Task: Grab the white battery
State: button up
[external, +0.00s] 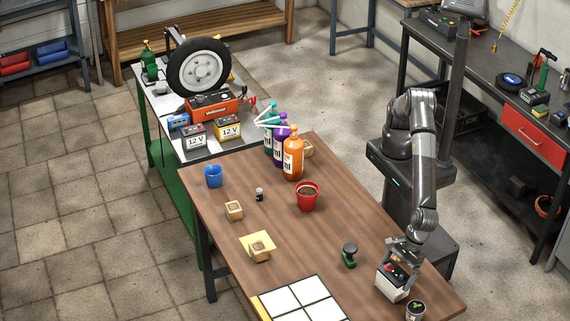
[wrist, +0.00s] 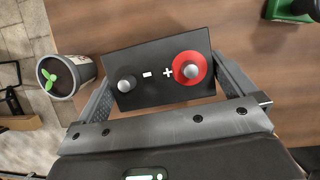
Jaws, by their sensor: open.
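The white battery (external: 391,285) stands on the wooden table near its front right corner. In the wrist view I look down on the battery's black top (wrist: 160,68), with one bare terminal and one with a red ring. My gripper (external: 398,262) is right above and around the battery's top. In the wrist view my gripper (wrist: 165,75) is open, with one finger on the left and one on the right of the battery. I cannot tell whether either finger touches it.
A small potted plant (wrist: 66,76) stands close to the left finger; it also shows in the external view (external: 415,310). A green and black object (external: 349,255) stands behind the battery. White tiles (external: 300,298) lie to the left. A red pot (external: 307,196) and bottles (external: 292,155) stand farther back.

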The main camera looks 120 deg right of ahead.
jog(key=x, duration=0.2)
jog(key=shift+f, duration=0.3)
jog(key=shift+c, duration=0.2)
jog(key=c, duration=1.2)
jog(key=shift+w+r, duration=0.1)
jog(key=shift+r, duration=0.05)
jog(key=shift+c, duration=0.7)
jog(key=shift+r, duration=0.15)
